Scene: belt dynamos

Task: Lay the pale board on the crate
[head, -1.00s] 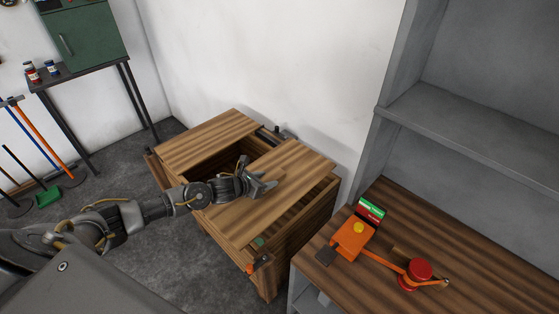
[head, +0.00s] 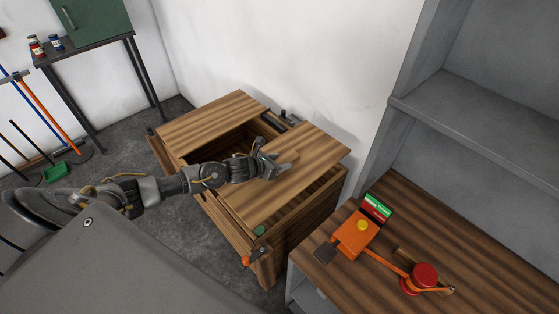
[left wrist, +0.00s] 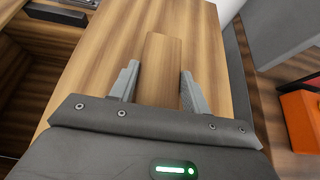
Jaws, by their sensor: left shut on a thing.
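The pale board (head: 315,158) is a flat striped wooden panel over the right part of the wooden crate (head: 305,228). My left gripper (head: 272,167) is at its upper face. In the left wrist view, my left gripper (left wrist: 158,85) has its two fingers on either side of a raised wooden block (left wrist: 163,62) on the board (left wrist: 95,65), and it is shut on it. A dark gap shows under the board's right edge; I cannot tell whether the board touches the crate everywhere. My right gripper is not in view.
Another wooden panel (head: 210,120) covers the crate's far left, with a dark opening between the two. A wooden-topped grey shelf unit (head: 480,245) stands at right, holding an orange device (head: 355,235) and a red spool (head: 424,277). A white wall is close behind.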

